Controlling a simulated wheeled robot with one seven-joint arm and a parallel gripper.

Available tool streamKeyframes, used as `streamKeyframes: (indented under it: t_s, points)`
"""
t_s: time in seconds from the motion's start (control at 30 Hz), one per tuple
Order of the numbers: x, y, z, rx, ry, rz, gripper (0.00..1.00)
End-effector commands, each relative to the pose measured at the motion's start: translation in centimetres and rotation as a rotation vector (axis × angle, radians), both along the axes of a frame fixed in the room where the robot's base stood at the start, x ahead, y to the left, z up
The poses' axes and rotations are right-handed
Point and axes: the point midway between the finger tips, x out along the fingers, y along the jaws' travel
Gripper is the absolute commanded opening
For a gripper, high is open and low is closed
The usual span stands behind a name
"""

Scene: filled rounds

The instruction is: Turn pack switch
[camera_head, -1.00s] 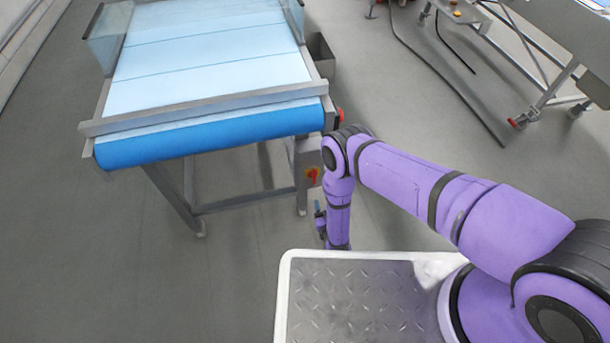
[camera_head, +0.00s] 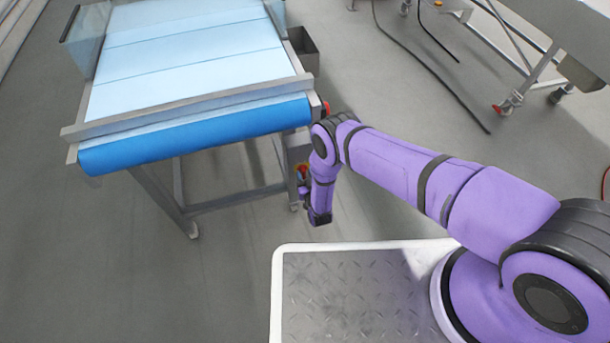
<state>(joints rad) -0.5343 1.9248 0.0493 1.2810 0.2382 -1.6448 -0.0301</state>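The pack switch (camera_head: 301,167), a red knob on a yellow plate, is on the grey box at the near right corner of the conveyor's frame. Only its upper part shows, as my gripper covers the rest. My gripper (camera_head: 303,183) is right at the switch in this view, below and in front of it. Whether it touches the switch, and whether its fingers are open or shut, is too small to tell. My purple arm comes in from the right and bends down at the conveyor's corner.
The conveyor (camera_head: 185,60) with a blue belt end stands at the upper left. A red button (camera_head: 326,107) is at its corner, close to my arm's bend. Cables (camera_head: 430,65) lie on the floor near a metal stand (camera_head: 530,75) at the upper right. Floor at the lower left is clear.

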Motion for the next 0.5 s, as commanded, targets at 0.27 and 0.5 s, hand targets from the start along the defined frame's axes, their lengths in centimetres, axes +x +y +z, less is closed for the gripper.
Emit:
streamKeyframes:
  t_s: [0.27, 0.5]
  points:
    - [-0.01, 0.01, 0.00, 0.000, 0.000, 0.000, 0.14]
    - [-0.03, -0.01, 0.00, 0.002, 0.001, 0.000, 0.00]
